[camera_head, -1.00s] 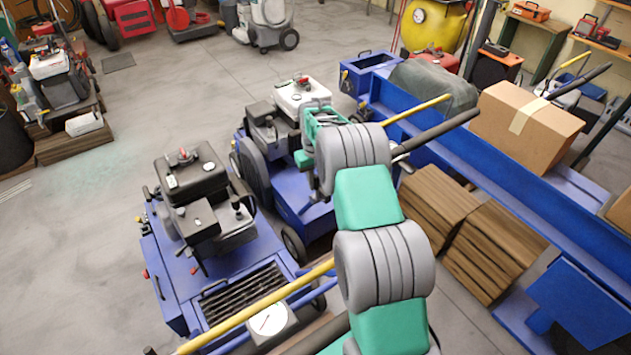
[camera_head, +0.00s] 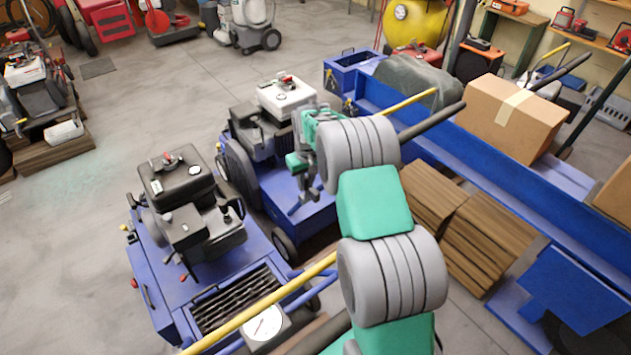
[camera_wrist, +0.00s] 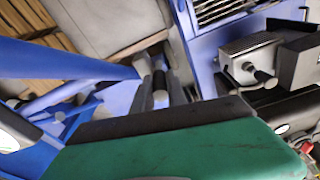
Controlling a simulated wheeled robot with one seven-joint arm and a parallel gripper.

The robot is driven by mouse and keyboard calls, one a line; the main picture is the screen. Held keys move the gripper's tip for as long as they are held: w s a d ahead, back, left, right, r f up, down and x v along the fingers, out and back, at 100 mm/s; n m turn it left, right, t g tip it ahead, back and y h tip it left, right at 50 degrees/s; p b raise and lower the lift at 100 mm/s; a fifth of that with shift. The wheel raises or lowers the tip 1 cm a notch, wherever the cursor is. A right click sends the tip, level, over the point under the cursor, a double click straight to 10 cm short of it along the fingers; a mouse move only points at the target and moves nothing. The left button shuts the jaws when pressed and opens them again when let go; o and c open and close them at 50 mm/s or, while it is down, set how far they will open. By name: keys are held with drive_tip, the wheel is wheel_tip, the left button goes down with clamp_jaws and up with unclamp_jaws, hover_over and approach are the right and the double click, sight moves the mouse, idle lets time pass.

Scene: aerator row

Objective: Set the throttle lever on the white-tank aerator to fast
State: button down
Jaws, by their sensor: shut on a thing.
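The white-tank aerator (camera_head: 288,92) stands in the middle of the head view, with a white tank, a dark engine and a blue deck. My gripper (camera_head: 303,203) reaches down over its right side, beside the engine. In the wrist view my gripper (camera_wrist: 160,95) has its dark fingers close together around a small grey-ended piece, likely a lever. Which lever it is I cannot make out, and the arm hides it in the head view. No throttle markings are readable.
A black-tank aerator (camera_head: 178,170) with a yellow bar and dial (camera_head: 266,325) stands at the front left. To the right are a long blue bench (camera_head: 440,125), a cardboard box (camera_head: 515,115) and brown stacks (camera_head: 475,240).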

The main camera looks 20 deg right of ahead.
drive_tip(key=shift+s+d+f+t+b, duration=0.15)
drive_tip(key=shift+s+d+t+b, duration=0.1)
drive_tip(key=shift+t+b, duration=0.15)
drive_tip(key=shift+s+t+y, duration=0.2)
drive_tip(key=shift+t+y, duration=0.1)
drive_tip(key=shift+t, duration=0.2)
drive_tip(key=c, duration=1.3)
unclamp_jaws()
drive_tip(key=shift+a, duration=0.1)
drive_tip(key=v, duration=0.8)
